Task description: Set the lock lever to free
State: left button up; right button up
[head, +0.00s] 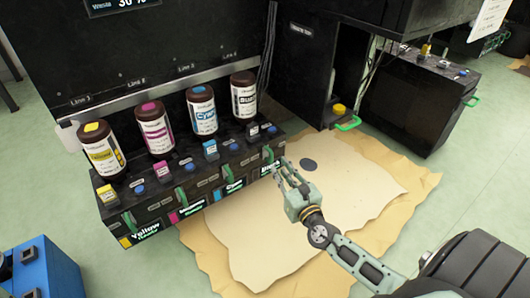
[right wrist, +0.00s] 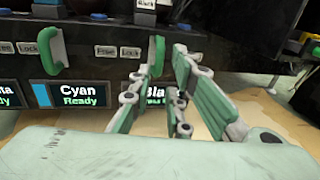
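The ink unit's front has several green lock levers: one by the Yellow label (head: 130,221), one by magenta (head: 182,197), one by Cyan (head: 227,173), one by Black (head: 268,155). In the right wrist view the Black lever (right wrist: 156,53) stands roughly upright beside small "Free" and "Lock" labels (right wrist: 118,52). The Cyan lever (right wrist: 56,50) is left of it. My right gripper (head: 283,166) is open in front of the Black lever, its fingers pointing at the panel. The lever appears between the fingertips in the wrist view; contact cannot be told. My left gripper is not in view.
Yellow, magenta, cyan and black ink bottles (head: 244,95) stand in a row above the levers. Brown paper sheets (head: 330,190) cover the floor below my right arm. An open black cabinet (head: 305,85) stands right. A blue box (head: 45,270) is lower left.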

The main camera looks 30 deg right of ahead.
aim_at(272, 159)
jog(key=w, duration=0.2)
jog(key=w+b, duration=0.1)
jog(key=w, duration=0.4)
jog(key=shift+d, duration=0.35)
jog(key=shift+c, duration=0.2)
grip_shut()
